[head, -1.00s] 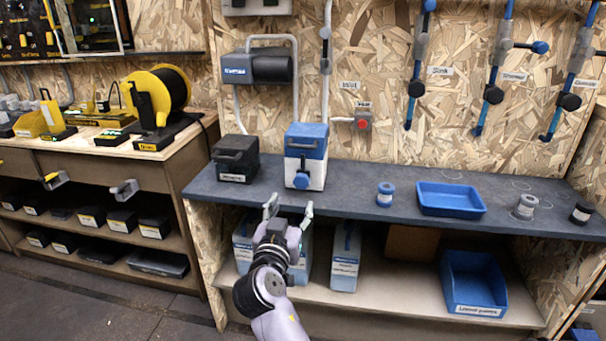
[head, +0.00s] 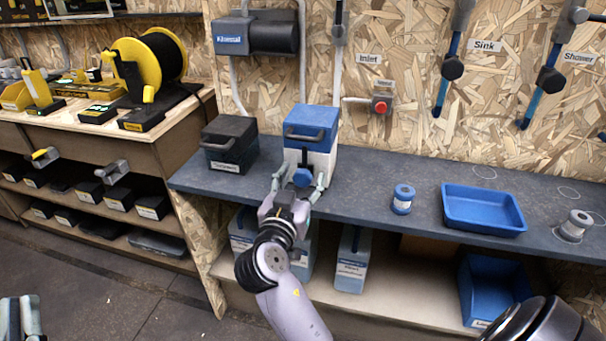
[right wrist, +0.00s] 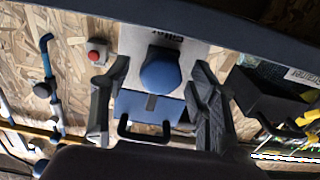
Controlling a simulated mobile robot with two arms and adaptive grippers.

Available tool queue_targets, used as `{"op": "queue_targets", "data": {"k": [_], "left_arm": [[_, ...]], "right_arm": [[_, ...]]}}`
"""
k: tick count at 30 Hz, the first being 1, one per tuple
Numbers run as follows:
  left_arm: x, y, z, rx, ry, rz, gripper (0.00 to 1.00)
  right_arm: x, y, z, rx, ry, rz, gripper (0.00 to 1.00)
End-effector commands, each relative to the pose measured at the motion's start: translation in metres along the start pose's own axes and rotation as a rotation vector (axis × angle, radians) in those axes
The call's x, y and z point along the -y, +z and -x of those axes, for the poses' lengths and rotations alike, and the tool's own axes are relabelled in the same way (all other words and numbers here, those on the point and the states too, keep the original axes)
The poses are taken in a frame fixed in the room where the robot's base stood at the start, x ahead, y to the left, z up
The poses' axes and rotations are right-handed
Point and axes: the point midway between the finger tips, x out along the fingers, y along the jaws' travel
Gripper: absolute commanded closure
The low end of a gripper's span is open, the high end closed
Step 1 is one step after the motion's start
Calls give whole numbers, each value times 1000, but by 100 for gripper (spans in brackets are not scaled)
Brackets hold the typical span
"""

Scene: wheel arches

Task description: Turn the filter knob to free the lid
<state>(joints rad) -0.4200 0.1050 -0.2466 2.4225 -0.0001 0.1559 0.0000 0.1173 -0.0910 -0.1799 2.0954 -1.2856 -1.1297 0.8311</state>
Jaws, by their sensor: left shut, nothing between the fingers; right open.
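The filter is a white box with a blue lid (head: 312,120) and a dark handle, standing on the dark bench. My left gripper (head: 21,318) is shut and empty at the bottom left, away from the bench.
A black box (head: 230,146) stands left of the filter. To the right on the bench (head: 365,180) are a blue-capped canister (head: 403,199), a blue tray (head: 484,209) and a grey canister (head: 575,226). A red button (head: 381,106) is on the wall behind.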

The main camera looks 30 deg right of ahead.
Motion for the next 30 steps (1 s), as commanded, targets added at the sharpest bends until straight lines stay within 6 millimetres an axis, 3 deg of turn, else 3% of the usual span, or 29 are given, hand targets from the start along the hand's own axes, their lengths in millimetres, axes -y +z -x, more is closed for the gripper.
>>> {"op": "queue_targets", "data": {"k": [5,27,30], "left_arm": [[0,-1,0,-2,0,-1,100],[0,-2,0,-8,0,-1,100],[0,-2,0,-7,1,-1,100]], "right_arm": [[0,0,0,0,0,0,46],[0,0,0,0,0,0,94],[0,0,0,0,0,2,94]]}}
